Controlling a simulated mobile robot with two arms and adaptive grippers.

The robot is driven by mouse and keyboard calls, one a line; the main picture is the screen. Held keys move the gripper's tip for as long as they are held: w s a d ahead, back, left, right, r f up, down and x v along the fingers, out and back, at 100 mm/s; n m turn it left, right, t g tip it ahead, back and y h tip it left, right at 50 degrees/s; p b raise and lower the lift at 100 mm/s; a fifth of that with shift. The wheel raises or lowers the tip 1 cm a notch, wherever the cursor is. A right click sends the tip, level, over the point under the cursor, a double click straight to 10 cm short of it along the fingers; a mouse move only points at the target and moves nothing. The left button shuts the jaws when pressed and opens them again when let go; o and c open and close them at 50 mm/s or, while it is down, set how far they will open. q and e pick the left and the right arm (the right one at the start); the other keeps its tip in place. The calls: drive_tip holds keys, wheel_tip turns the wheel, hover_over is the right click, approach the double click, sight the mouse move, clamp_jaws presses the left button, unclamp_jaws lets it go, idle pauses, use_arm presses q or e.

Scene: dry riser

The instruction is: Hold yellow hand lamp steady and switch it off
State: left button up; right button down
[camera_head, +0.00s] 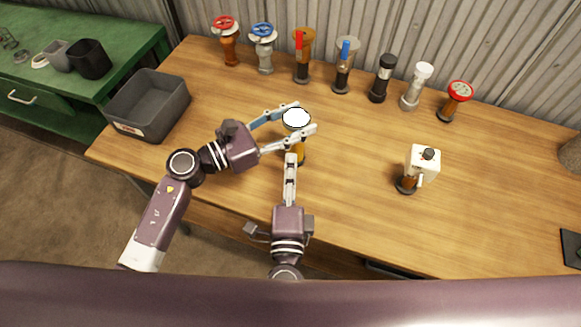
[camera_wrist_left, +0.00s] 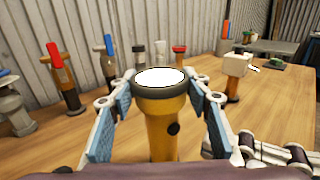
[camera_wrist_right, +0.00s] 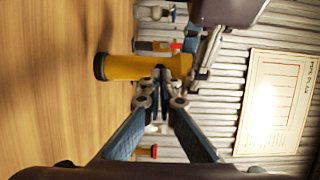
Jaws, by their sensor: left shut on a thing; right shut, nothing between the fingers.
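The yellow hand lamp (camera_head: 301,150) stands upright on the wooden table, its round white lens (camera_head: 296,118) facing up and looking bright. My left gripper (camera_head: 305,117) is shut on the lamp's dark-rimmed head, one finger on each side. In the left wrist view, a black button (camera_wrist_left: 173,128) shows on the side of the yellow body (camera_wrist_left: 160,135). My right gripper (camera_head: 291,157) is shut and empty, its tips close against the lamp's body below the head. In the right wrist view, the tips overlap the lamp (camera_wrist_right: 125,67); contact with the button cannot be told.
Several valves and fittings, such as the blue-wheeled one (camera_head: 264,48), line the back of the table (camera_head: 230,95). A grey bin (camera_head: 150,103) stands at the left. A white box-topped device (camera_head: 422,160) stands to the right, with free wood around it.

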drive_tip(key=shift+w, duration=0.15)
idle(0.5)
drive_tip(key=shift+w, duration=1.45)
drive_tip(key=s, duration=0.6)
use_arm(q)
drive_tip(key=o, duration=1.5)
